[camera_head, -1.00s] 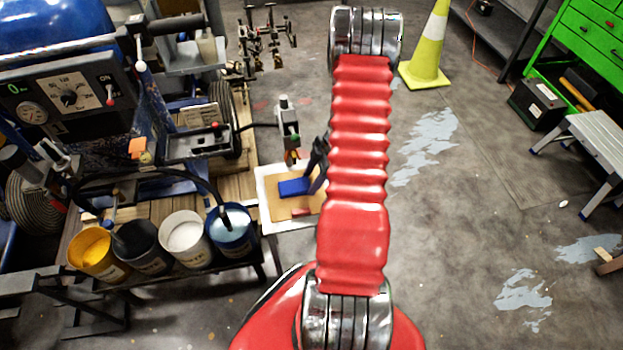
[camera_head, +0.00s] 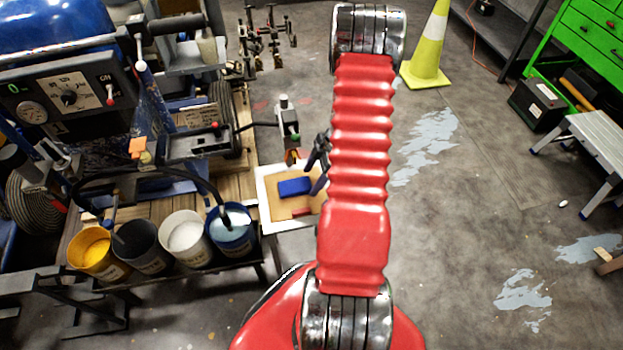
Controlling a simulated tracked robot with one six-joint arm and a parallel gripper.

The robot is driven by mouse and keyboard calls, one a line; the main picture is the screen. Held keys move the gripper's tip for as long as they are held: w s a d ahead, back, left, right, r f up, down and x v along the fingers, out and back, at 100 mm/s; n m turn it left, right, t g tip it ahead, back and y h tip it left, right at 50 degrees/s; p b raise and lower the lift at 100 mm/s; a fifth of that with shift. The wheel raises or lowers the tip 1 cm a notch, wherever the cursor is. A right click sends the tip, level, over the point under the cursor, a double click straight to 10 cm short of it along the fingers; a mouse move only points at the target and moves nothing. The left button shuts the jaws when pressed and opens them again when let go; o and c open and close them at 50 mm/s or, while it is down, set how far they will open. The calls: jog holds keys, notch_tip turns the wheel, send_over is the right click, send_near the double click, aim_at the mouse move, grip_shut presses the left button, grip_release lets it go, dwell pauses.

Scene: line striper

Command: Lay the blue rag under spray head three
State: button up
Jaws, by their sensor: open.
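My gripper (camera_head: 312,180) shows as dark fingers just right of the rag. It is open, with a gap between the fingers, and holds nothing that I can see. My arm hides part of it. A grey spray head with an orange tip (camera_head: 289,125) stands above the board. I cannot read a number on it.
Several paint buckets (camera_head: 185,235) stand on the rack at left, beside the striper's control panel (camera_head: 67,98). More metal fittings (camera_head: 266,38) stand behind. A yellow cone (camera_head: 429,50) and a step stool (camera_head: 592,145) are on the right. The floor between is mostly clear.

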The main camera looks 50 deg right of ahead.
jog(key=v, duration=1.1)
jog(key=shift+a, duration=0.1)
dwell(0.5)
